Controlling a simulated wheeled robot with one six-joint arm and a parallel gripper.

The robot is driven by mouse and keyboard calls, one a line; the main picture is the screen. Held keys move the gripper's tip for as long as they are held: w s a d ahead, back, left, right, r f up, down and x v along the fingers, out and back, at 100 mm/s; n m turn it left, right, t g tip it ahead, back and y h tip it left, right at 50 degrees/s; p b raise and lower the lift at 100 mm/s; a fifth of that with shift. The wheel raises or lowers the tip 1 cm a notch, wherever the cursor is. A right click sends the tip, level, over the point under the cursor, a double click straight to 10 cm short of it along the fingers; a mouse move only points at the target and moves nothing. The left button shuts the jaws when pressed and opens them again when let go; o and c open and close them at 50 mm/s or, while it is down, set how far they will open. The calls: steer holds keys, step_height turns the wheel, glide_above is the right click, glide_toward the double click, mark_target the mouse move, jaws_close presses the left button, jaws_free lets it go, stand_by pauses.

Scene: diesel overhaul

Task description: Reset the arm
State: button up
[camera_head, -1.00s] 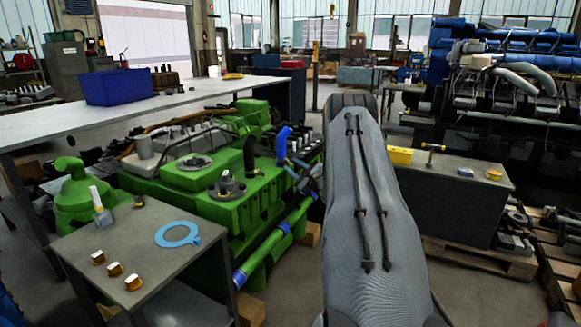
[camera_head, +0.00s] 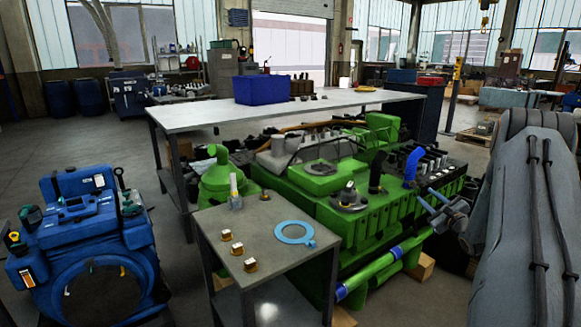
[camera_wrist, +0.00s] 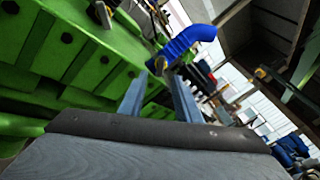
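My arm (camera_head: 528,215) stands at the right of the head view, with its grey upper link large in front. My gripper (camera_head: 434,203) is beside the right end of the green engine (camera_head: 345,205). In the wrist view my gripper (camera_wrist: 158,80) shows two grey fingers spread apart with nothing between them. The green engine (camera_wrist: 75,60) fills the left of that view. A blue hose (camera_wrist: 190,40) rises beyond the fingertips; in the head view the blue hose (camera_head: 413,166) is left of my gripper. Whether the fingers touch the engine is unclear.
A small grey table (camera_head: 240,247) holds a blue ring (camera_head: 294,232), several brass-coloured pieces and a bottle (camera_head: 235,190). A long workbench (camera_head: 210,113) carries a blue crate (camera_head: 261,89). A blue machine (camera_head: 95,240) stands at left.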

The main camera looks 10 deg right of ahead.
steer(key=s+a+r+n+g+p, duration=0.15)
steer(key=a+n+g, duration=0.45)
steer(key=a, duration=0.7)
steer(key=s+a+r+n+g, duration=0.3)
steer(key=a+n, duration=0.5)
steer(key=a, duration=0.5)
steer(key=s+a+n+g, duration=0.3)
steer(key=s+a+n, duration=0.2)
steer(key=s+a, duration=0.3)
steer(key=s+a+r+n+g+y+p, duration=0.1)
steer(key=s+a+n+g, duration=0.2)
steer(key=s, duration=1.1)
steer(key=s+a+r+n+g+y+p, duration=0.1)
steer(key=s+a+n+g, duration=0.1)
steer(key=s+a+n, duration=0.5)
steer(key=s+a, duration=0.4)
steer(key=a, duration=0.2)
steer(key=shift+s+a+r+n+g, duration=0.15)
steer(key=shift+s+r+n+g, duration=0.05)
steer(key=shift+n+g, duration=0.2)
steer(key=shift+a, duration=0.1)
